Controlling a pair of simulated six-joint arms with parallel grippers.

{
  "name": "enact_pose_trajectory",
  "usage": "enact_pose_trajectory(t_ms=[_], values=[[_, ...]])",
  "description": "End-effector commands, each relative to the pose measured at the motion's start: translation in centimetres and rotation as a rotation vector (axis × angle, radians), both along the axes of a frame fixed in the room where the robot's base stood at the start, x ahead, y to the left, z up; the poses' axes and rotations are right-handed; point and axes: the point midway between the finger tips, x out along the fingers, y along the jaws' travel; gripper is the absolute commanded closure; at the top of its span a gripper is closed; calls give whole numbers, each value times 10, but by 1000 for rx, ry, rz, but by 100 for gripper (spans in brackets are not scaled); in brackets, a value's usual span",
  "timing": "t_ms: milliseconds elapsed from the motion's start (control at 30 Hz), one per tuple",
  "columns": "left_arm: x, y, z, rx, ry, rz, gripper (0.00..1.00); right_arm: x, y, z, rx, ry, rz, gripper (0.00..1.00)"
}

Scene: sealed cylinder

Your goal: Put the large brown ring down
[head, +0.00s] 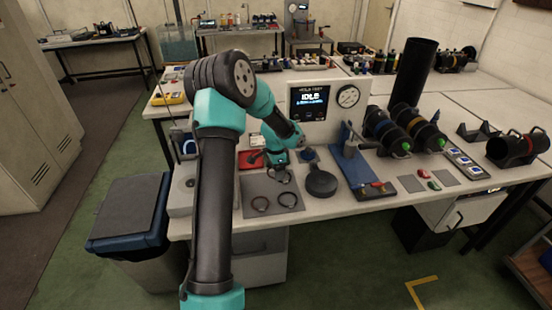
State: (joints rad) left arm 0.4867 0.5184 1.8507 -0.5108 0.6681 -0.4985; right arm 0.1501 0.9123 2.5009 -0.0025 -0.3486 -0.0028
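My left arm reaches over the bench, and its gripper (280,173) is low over the back of a grey mat (273,213). The fingers are small and dark here, and I cannot tell whether they are open, shut or holding something. A dark curved shape, perhaps a ring, shows at the fingertips. I cannot tell for sure which ring is the large brown one. My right gripper is not in view.
A black round disc-shaped part (321,184) stands right of the mat. Behind is a test box (312,103) with an IDLE screen and a gauge. A blue-based press (357,175) and black cylinders (392,135) stand further right. A red tray (250,160) is behind the mat.

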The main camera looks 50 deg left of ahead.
Motion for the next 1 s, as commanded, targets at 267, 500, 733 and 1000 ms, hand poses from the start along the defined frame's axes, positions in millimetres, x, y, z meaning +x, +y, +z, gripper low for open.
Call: enact_pose_trajectory(t_ms=[267, 500, 733, 1000], values=[[1, 0, 0, 0, 0, 0, 46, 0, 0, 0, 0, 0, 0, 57], [15, 15, -2, 1, -1, 1, 46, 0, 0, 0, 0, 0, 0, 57], [40, 44, -6, 1, -1, 2, 46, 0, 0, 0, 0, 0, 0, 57], [68, 76, -10, 1, -2, 2, 46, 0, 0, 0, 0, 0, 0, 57]])
